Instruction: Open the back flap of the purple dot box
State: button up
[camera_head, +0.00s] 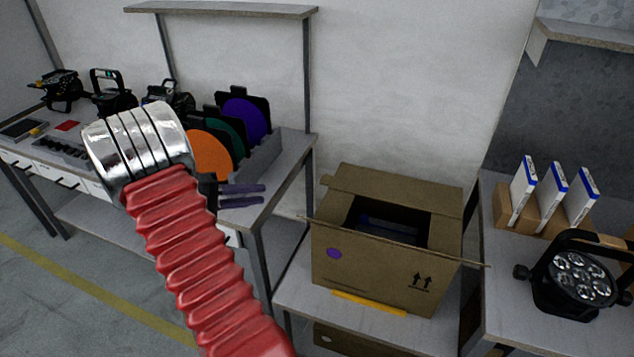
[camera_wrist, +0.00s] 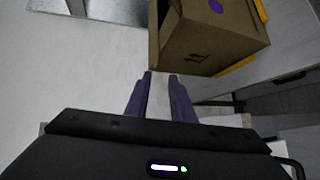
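The purple dot box (camera_head: 375,275) is a brown cardboard box on a low shelf, with a purple dot on its front face. Its top is partly open and the inside is dark, with something bluish in it. The back flap (camera_head: 395,187) appears to lean over the rear of the opening; its exact angle is hard to tell. Side flaps stick out left and right. My gripper (camera_head: 264,195) has purple fingers pointing right, left of the box and apart from it. In the wrist view my gripper (camera_wrist: 161,74) is open and empty, with the box (camera_wrist: 225,45) beyond its fingertips.
Left of the box, a table (camera_head: 282,165) holds a rack with orange, green and purple discs (camera_head: 243,117). At right, a table holds a spotlight (camera_head: 580,280) and upright white-blue boxes (camera_head: 552,190). A wall stands behind; the air above the box is clear.

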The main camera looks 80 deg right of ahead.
jog(key=s+d+f+g+h, duration=0.1)
jog(key=s+d+f+g, duration=0.1)
jog(key=d+f, duration=0.3)
jog(key=shift+s+d+f+m+h, duration=0.3)
jog(key=shift+s+d+h, duration=0.1)
jog(key=shift+d, duration=0.7)
jog(key=shift+s, duration=0.1)
jog(key=x, duration=1.3)
jog(key=shift+s+d, duration=0.25)
jog(key=shift+r, duration=0.1)
grip_shut()
